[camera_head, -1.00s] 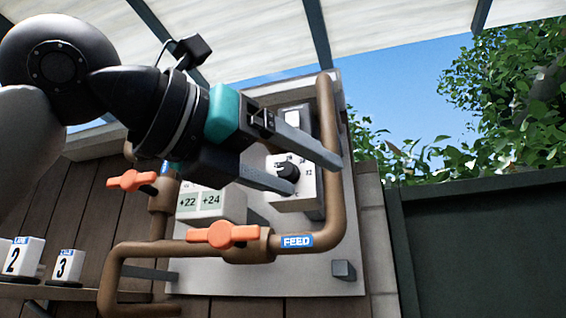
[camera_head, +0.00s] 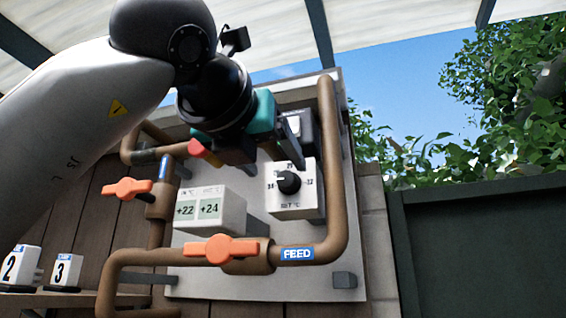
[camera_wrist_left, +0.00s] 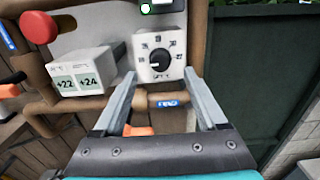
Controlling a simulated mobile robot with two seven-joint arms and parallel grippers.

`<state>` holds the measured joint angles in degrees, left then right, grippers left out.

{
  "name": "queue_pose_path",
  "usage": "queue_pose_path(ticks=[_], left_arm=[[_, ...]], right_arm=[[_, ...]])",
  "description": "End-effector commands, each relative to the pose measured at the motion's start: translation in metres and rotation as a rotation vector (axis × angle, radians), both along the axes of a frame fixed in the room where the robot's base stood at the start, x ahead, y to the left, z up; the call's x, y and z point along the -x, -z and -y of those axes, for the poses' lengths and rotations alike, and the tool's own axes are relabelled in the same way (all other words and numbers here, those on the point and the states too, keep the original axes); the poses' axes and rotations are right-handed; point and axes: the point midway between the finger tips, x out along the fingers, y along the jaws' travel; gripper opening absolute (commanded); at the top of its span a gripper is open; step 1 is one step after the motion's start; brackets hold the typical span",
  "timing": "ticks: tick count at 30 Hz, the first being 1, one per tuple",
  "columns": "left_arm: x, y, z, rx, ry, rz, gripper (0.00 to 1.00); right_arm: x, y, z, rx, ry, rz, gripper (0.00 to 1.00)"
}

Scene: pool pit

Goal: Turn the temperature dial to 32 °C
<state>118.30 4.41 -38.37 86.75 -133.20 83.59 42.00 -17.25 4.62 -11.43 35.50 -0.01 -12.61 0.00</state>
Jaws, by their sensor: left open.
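The temperature dial (camera_head: 289,182) is a round black knob on a white box marked "SET °C". It also shows in the left wrist view (camera_wrist_left: 161,59), just beyond my fingers. Its white mark seems to point to the upper left in the head view; the small scale figures are too blurred to read surely. My left gripper (camera_head: 278,145) is above and left of the dial, apart from it. In the left wrist view its two fingers (camera_wrist_left: 160,76) are wide apart with nothing between them. My right gripper is not in view.
A white display box (camera_head: 209,210) reads +22 and +24. Brown pipes with orange valve handles (camera_head: 220,249) run around the panel; one is labelled FEED. A red knob (camera_wrist_left: 38,27) shows at the wrist view's upper left. Numbered white blocks (camera_head: 66,269) stand on a shelf.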

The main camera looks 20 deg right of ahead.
Motion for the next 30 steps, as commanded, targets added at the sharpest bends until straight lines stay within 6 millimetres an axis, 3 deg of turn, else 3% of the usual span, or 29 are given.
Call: queue_pose_path(ticks=[3,9,21,30], left_arm=[[-0.020,-0.002,0.014,-0.002,0.001,-0.005,0.74],[-0.039,-0.001,0.027,-0.003,0.001,-0.002,0.74],[-0.045,0.001,0.030,-0.002,0.001,0.001,0.73],[-0.044,0.000,0.030,-0.002,0.001,0.001,0.40]], right_arm=[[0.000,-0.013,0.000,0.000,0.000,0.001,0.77],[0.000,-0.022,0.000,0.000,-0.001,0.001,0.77],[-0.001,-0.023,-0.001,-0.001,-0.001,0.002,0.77],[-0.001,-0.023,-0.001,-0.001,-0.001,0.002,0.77]])
